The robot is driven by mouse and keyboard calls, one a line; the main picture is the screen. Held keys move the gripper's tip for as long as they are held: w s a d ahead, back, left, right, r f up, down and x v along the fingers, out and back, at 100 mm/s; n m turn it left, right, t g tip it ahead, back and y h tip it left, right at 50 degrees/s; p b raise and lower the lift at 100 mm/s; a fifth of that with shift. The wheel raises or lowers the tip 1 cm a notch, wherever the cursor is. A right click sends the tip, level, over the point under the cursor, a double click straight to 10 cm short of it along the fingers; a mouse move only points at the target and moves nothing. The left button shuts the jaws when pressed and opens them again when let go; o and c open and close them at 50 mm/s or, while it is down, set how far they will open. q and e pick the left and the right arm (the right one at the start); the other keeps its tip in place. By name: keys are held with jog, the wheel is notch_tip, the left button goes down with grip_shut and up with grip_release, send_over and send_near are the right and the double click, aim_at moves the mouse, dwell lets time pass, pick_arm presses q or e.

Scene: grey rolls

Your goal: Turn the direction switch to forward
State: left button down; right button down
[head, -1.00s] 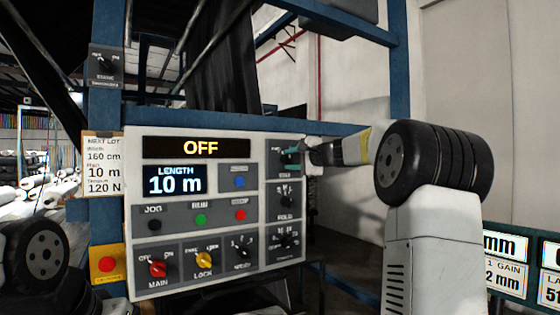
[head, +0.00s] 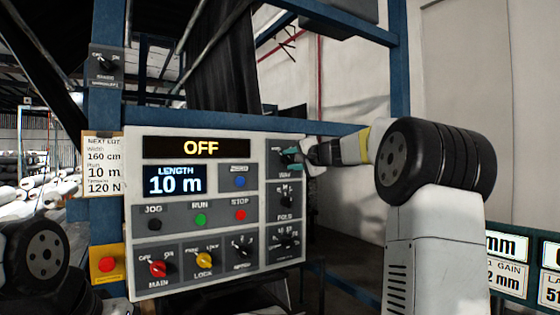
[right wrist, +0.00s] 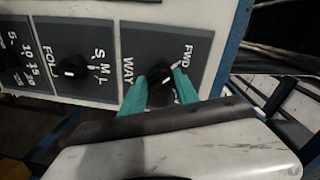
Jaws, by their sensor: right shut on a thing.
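The direction switch is a black knob on a dark plate marked WAY and FWD, at the upper right of the control panel (head: 257,212). In the right wrist view the knob (right wrist: 160,78) sits between the teal fingertips of my right gripper (right wrist: 159,84). The right gripper (head: 291,157) is shut on it, reaching in from the right in the head view. The FWD label shows beside one fingertip. The fingers partly cover the knob, so I cannot tell its exact setting. My left gripper is not in view.
Below the direction switch is the FOLD knob (head: 285,194). Jog, run and stop buttons and the red MAIN (head: 157,268) and yellow LOCK (head: 204,260) knobs are lower left. A blue frame (head: 400,75) stands behind.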

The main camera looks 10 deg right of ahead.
jog(key=shift+r, duration=0.25)
jog(key=c, duration=1)
grip_release()
jog(key=shift+o, duration=0.2)
jog(key=shift+f, duration=0.1)
jog(key=shift+s, duration=0.1)
jog(key=v, duration=0.7)
jog(key=shift+s+d, duration=0.15)
jog(key=shift+s, duration=0.15)
